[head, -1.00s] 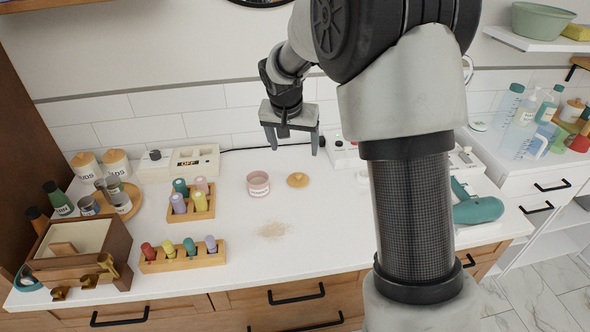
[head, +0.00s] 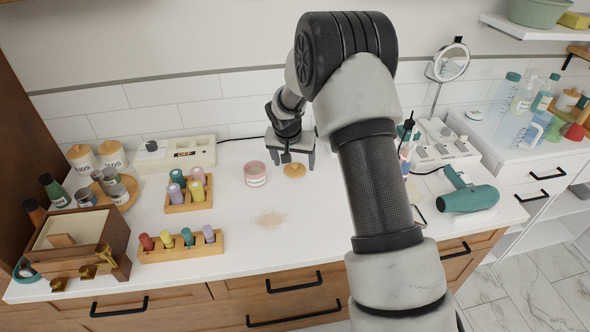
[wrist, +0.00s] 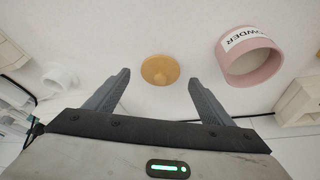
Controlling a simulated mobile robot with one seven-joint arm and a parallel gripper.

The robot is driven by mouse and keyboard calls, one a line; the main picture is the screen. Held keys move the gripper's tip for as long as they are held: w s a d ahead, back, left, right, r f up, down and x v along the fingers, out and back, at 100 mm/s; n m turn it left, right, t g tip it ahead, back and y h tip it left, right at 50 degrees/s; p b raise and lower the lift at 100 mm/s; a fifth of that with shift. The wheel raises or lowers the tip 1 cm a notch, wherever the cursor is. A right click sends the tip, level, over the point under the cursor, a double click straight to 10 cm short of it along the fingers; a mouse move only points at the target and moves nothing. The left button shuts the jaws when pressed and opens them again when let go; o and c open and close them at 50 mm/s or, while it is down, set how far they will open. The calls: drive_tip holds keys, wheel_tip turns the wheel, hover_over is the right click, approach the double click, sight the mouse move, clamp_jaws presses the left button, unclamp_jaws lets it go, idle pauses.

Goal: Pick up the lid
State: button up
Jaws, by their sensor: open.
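The lid (head: 294,170) is a small round tan disc with a knob, lying flat on the white counter. In the wrist view the lid (wrist: 160,70) lies ahead of my gripper, centred between its fingers. My gripper (head: 291,162) is open and empty, above and just behind the lid in the head view. Its two grey fingers show in the wrist view (wrist: 160,85), one on each side. I cannot see contact with the lid. A pink open jar labelled POWDER (head: 255,174) stands left of the lid, and right of it in the wrist view (wrist: 248,58).
A spill of tan powder (head: 269,219) lies in front. Two wooden racks of coloured bottles (head: 181,246) stand to the left, beside a wooden box (head: 72,246). A teal hair dryer (head: 468,198) lies at the right.

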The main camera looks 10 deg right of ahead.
drive_tip(key=shift+x, duration=1.1)
drive_tip(key=c, duration=1.1)
drive_tip(key=shift+r, duration=0.1)
